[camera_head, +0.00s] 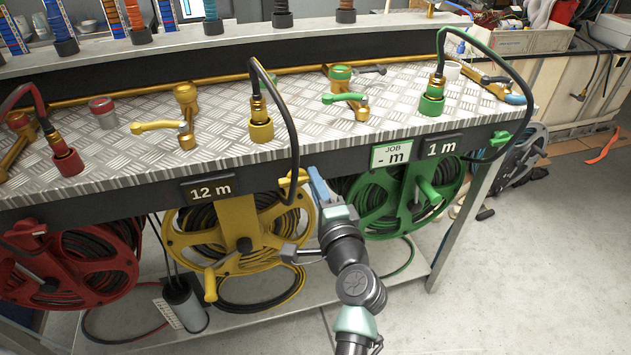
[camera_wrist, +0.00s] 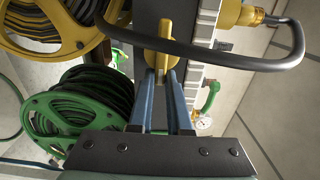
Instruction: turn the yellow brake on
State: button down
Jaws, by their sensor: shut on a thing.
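The yellow brake (camera_head: 291,184) is a small yellow lever on the bench's dark front rail, above the right side of the yellow hose reel (camera_head: 238,232). In the wrist view the yellow brake (camera_wrist: 164,42) stands between my blue fingertips. My gripper (camera_head: 312,172) reaches up to it from the lower right. In the wrist view my gripper (camera_wrist: 163,74) is shut on the brake's near end, with the fingers close on both sides. The brake's pivot is partly hidden in both views.
A black yellow-ended hose (camera_head: 292,120) loops down over the bench edge beside the brake; it crosses the wrist view close by. The green reel (camera_head: 405,205) is right of my gripper, the red reel (camera_head: 70,265) far left. Open floor (camera_head: 530,260) lies at right.

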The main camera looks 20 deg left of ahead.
jog(key=shift+f, duration=0.15)
jog(key=c, duration=0.9)
grip_release()
jog(key=shift+o, duration=0.2)
jog(key=shift+s, duration=0.1)
jog(key=p+v, duration=0.1)
jog(key=v, duration=1.2)
